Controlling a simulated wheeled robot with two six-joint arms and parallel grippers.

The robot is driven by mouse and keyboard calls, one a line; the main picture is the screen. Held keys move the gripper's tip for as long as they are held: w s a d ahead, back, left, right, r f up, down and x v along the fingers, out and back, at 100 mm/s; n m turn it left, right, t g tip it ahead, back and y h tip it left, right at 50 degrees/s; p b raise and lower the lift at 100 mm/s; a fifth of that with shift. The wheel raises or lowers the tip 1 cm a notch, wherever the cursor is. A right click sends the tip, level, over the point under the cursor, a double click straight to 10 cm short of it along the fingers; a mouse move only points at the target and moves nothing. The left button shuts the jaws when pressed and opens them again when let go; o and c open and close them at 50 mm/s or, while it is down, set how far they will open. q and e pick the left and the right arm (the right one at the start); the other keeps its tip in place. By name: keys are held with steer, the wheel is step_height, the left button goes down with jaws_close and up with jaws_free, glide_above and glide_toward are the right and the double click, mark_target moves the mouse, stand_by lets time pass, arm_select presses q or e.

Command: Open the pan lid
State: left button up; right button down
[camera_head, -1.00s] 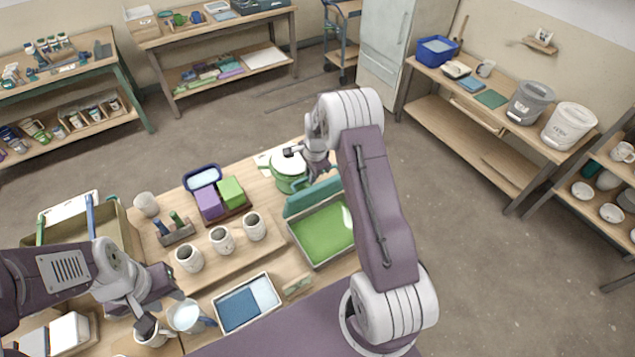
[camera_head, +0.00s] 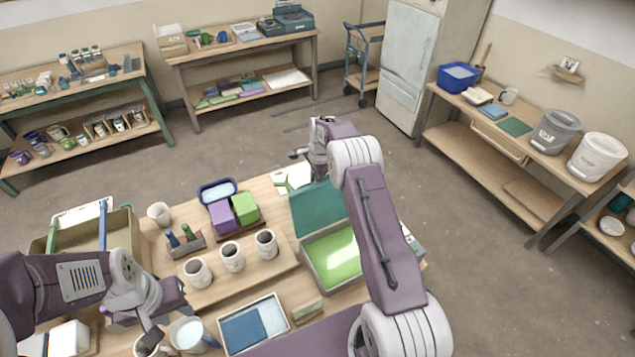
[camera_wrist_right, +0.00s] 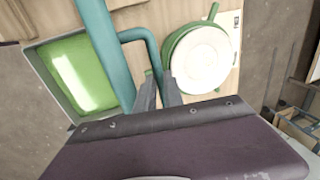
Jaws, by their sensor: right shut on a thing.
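The pan is a shallow rectangular tray with a bright green inside (camera_head: 333,256); it also shows in the wrist view (camera_wrist_right: 78,75). Its teal lid (camera_head: 316,209) stands raised along the far edge, well clear of the opening. In the wrist view the lid (camera_wrist_right: 97,40) is seen nearly edge-on, with a bent teal handle (camera_wrist_right: 148,45). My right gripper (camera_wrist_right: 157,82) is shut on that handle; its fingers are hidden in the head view. My left gripper (camera_head: 170,325) is open and empty above the front left of the table, near a white jug (camera_head: 187,333).
A green pot with a white lid (camera_wrist_right: 200,58) stands close beside my right gripper. Open floor lies beyond the table.

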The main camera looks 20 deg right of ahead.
steer(key=shift+w+a, duration=0.1)
steer(key=shift+w, duration=0.35)
steer(key=c, duration=1.5)
jaws_free()
steer(key=shift+o, duration=0.2)
steer(key=shift+f, duration=0.2)
steer(key=shift+s+a+f, duration=0.1)
